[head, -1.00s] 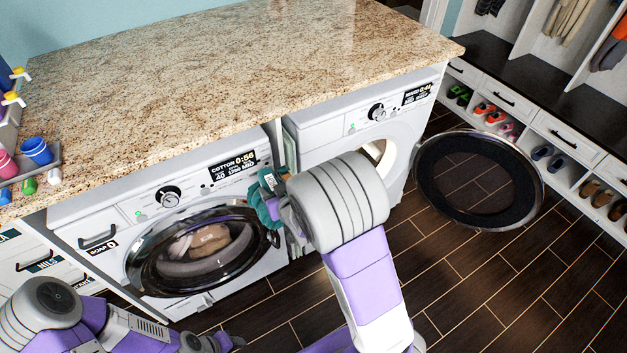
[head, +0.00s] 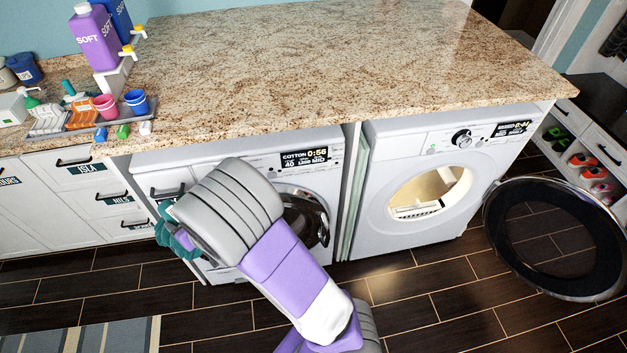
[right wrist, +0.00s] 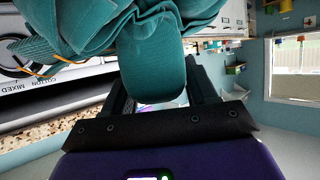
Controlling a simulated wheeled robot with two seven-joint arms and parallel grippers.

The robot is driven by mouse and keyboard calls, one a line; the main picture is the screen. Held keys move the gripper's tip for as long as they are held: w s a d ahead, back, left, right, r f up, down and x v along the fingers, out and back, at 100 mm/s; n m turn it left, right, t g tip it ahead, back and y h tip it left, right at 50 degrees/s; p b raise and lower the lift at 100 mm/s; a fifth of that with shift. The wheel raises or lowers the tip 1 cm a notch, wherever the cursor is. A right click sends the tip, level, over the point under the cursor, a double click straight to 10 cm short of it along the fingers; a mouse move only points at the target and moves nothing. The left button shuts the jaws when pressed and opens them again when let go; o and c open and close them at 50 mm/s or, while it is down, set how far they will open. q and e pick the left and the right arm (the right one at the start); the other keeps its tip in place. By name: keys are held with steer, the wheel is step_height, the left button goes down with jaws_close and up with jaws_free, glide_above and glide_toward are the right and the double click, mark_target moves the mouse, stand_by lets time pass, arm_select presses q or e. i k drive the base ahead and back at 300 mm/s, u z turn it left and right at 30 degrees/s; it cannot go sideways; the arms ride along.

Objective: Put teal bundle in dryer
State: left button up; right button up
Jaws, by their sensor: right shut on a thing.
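The teal bundle (head: 166,232) shows at the left of my right forearm in the head view, in front of the left machine. In the right wrist view the bundle (right wrist: 150,50) fills the upper middle, with a fold between the dark fingers. My right gripper (right wrist: 165,90) is shut on it; in the head view my wrist hides the fingers. The dryer (head: 385,225) is the right-hand machine, its round opening clear and its door (head: 560,240) swung out to the right. The bundle is well left of the opening. My left gripper is not in view.
The washer (head: 325,175) stands left of the dryer, its door partly hidden by my arm. A granite counter (head: 330,70) runs above both machines. Bottles, cups and a tray (head: 85,118) sit at its left end. Dark floor (head: 420,290) before the dryer is clear.

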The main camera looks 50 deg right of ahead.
mark_target(402, 197)
steer(key=u, duration=1.55)
steer(key=k, duration=2.4)
steer(key=z, duration=1.45)
